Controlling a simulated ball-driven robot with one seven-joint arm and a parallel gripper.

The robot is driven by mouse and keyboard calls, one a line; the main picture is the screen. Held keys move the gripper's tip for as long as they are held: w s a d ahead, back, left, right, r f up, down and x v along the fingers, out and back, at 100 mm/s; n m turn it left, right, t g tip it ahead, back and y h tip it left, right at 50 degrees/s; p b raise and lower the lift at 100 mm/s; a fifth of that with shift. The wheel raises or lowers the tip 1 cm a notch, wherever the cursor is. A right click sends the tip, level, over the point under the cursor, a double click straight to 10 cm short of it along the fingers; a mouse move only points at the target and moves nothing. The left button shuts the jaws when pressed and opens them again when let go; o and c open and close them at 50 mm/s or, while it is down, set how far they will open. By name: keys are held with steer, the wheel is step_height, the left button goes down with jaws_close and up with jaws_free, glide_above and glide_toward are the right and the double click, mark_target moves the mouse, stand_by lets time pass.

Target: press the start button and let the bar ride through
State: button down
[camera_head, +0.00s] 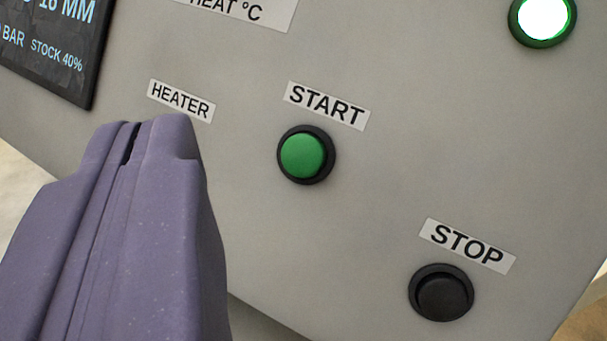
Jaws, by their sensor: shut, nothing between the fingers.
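The green start button (303,156) sits in a black ring on the grey panel, below a white START label (326,106). It is unlit. My gripper (133,142), with purple fingers, is shut and empty at the lower left. Its tips show to the left of the start button, just below the HEATER label (181,101). In the picture they are clear of the button; how far they are from the panel I cannot tell. The bar is not in view.
A black stop button (443,293) sits lower right under its STOP label (467,246). A green-rimmed lamp (543,18) glows white at the upper right. A dark display (50,45) is at the upper left. The panel (400,170) between the buttons is bare.

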mark_target(303, 156)
steer(key=shift+f, duration=0.1)
stand_by(0.3)
steer(key=w+d+f, duration=0.2)
steer(key=w+f, duration=0.2)
steer(key=w, duration=0.3)
steer(key=shift+w+d, duration=0.2)
steer(key=shift+d, duration=0.05)
steer(key=shift+w, duration=0.1)
stand_by(2.0)
steer(key=shift+w+d+f, duration=0.1)
steer(key=shift+w+d, duration=0.05)
steer(key=shift+w, duration=0.1)
steer(key=shift+w+d+f, duration=0.15)
steer(key=shift+w+f, duration=0.1)
steer(key=shift+w, duration=0.15)
stand_by(0.8)
steer(key=shift+s, duration=0.1)
steer(key=shift+s+a+r, duration=0.25)
steer(key=shift+s+r, duration=0.15)
steer(key=shift+s, duration=0.25)
